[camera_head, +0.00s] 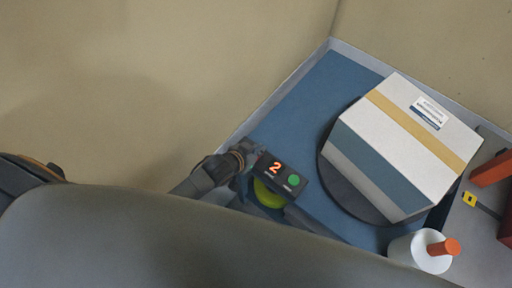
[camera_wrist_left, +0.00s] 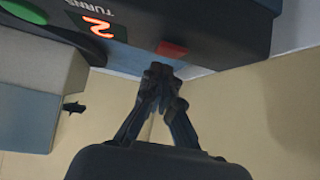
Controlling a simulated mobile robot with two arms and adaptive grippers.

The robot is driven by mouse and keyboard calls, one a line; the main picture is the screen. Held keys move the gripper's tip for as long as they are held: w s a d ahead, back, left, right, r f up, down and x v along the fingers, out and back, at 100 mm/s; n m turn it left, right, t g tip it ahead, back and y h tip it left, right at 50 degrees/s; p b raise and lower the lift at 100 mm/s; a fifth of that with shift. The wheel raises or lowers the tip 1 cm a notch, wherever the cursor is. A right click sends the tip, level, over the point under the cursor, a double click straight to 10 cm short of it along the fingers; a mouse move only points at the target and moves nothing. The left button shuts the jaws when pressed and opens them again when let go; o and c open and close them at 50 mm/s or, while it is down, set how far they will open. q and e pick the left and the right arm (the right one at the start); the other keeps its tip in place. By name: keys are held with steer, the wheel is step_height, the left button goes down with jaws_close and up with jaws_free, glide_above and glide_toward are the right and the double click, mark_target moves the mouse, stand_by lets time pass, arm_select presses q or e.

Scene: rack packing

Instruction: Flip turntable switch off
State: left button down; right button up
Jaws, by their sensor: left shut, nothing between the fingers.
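A dark control box (camera_head: 280,177) with a glowing red "2" and a green button (camera_head: 293,180) stands at the near side of the blue surface. In the left wrist view the box (camera_wrist_left: 215,25) fills the top, with a red rectangular part (camera_wrist_left: 172,49) low on its face; this may be the switch. My left gripper (camera_head: 251,147) is at the box's left end. In the left wrist view its fingertips (camera_wrist_left: 160,72) are together and empty, just below the red part; I cannot tell whether they touch it. The dark round turntable (camera_head: 333,185) carries a large carton. My right gripper is not in view.
The white carton (camera_head: 410,130) with blue and tan bands covers most of the turntable. A white roll (camera_head: 410,248) with an orange part (camera_head: 443,247) stands at the front right. Orange-red objects (camera_head: 491,169) lie at the right edge. The blue surface (camera_head: 315,95) behind the box is clear.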

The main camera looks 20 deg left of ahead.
arm_select(q)
steer(key=r+p, duration=0.4)
steer(key=shift+w+r+p, duration=0.25)
steer(key=shift+r+p, duration=0.05)
steer(key=shift+p, duration=0.05)
steer(key=w+r+v, duration=0.1)
steer(key=v, duration=0.8)
steer(key=shift+s+d+r, duration=0.2)
steer(key=s+a+f+n+g+y, duration=0.15)
steer(key=s+a+f, duration=0.25)
steer(key=f, duration=0.8)
steer(key=s+a+f+g+y, duration=0.1)
steer(key=s+a+f+g, duration=0.3)
steer(key=f, duration=0.7)
steer(key=s+f+g, duration=0.1)
steer(key=s+f, duration=0.6)
steer(key=s, duration=0.5)
steer(key=s+f+g, duration=0.2)
steer(key=s+f, duration=0.6)
steer(key=s, duration=0.4)
steer(key=shift+s+y, duration=0.35)
steer(key=shift+y, duration=0.1)
